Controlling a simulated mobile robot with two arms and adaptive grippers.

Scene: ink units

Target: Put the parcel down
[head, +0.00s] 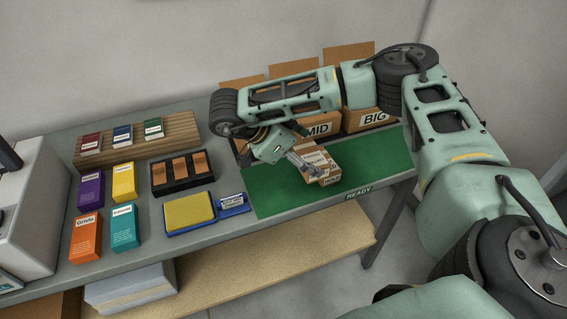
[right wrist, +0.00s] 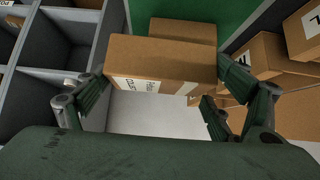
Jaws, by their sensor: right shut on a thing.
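In the head view my right gripper (head: 301,163) is over the green mat marked READY (head: 275,192), in front of the boxes with MID and BIG on them. It is shut on a small brown cardboard parcel (head: 316,160) with a white label. In the right wrist view the parcel (right wrist: 160,62) sits between the fingers of the right gripper (right wrist: 155,95). A second brown box (right wrist: 183,30) shows just behind it, over the green. I cannot tell whether the two touch. The gap under the parcel is hard to judge. My left gripper is not in view.
Open cartons MID (head: 318,127) and BIG (head: 372,119) stand behind the mat. A stamp pad (head: 189,212), a black tray of stamps (head: 182,173) and several coloured ink boxes (head: 124,226) fill the left. The mat's left and right parts look clear.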

